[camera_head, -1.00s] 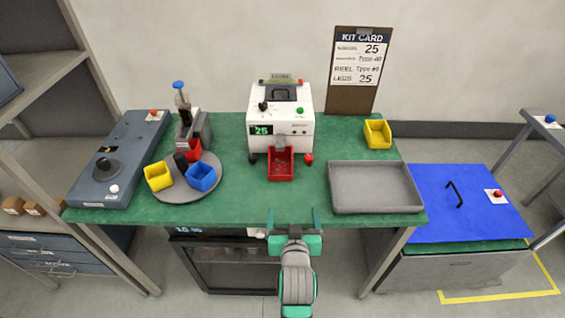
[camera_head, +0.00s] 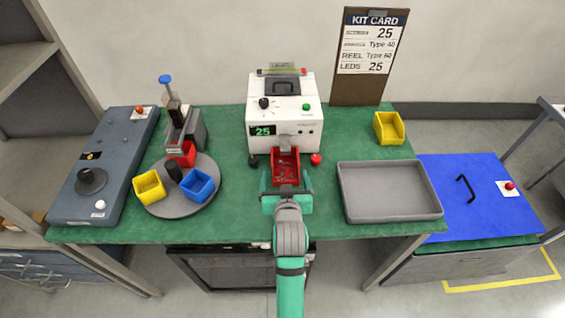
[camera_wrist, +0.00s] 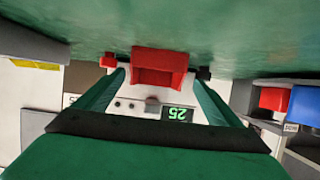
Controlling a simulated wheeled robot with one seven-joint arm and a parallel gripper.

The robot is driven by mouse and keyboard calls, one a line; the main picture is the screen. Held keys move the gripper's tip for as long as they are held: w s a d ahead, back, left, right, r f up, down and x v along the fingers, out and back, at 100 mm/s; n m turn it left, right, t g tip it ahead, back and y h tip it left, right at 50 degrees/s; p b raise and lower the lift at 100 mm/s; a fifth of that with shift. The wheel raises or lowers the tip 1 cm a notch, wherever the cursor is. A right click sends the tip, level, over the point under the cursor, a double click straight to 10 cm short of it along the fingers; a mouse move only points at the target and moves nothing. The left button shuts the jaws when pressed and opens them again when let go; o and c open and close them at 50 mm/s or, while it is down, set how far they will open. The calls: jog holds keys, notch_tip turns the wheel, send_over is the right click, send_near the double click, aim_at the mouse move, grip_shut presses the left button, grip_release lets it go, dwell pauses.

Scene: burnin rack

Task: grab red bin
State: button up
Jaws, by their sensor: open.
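A red bin (camera_head: 285,167) sits on the green bench top, under the spout at the front of the white counting machine (camera_head: 281,110). It also shows in the wrist view (camera_wrist: 160,60), where the picture is upside down. My gripper (camera_head: 286,184) is open and empty at the near side of this bin, with its fingers apart to the left and right. In the wrist view the bin lies between and just beyond the fingertips. A second red bin (camera_head: 184,155) stands on the grey round turntable (camera_head: 160,208) at left.
The turntable also carries a yellow bin (camera_head: 149,187) and a blue bin (camera_head: 197,184). A grey tray (camera_head: 391,217) lies to the right of my gripper. Another yellow bin (camera_head: 389,128) stands at the back right. A red knob (camera_head: 316,159) is close to the red bin's right side.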

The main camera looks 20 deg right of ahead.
aim_at(284, 157)
jog(key=shift+w+d+f, duration=0.4)
jog(key=shift+w+f, duration=0.05)
jog(key=shift+w, duration=0.2)
jog(key=shift+w+d+f, duration=0.15)
jog(key=shift+w+d, duration=0.15)
jog(key=shift+r+x, duration=0.15)
jog(key=shift+x, duration=1.1)
jog(key=shift+r+x, duration=0.1)
jog(key=shift+x, duration=1.2)
jog(key=shift+w+a, duration=0.15)
jog(key=c, duration=1.3)
jog(key=shift+o, duration=0.2)
jog(key=shift+r, duration=0.15)
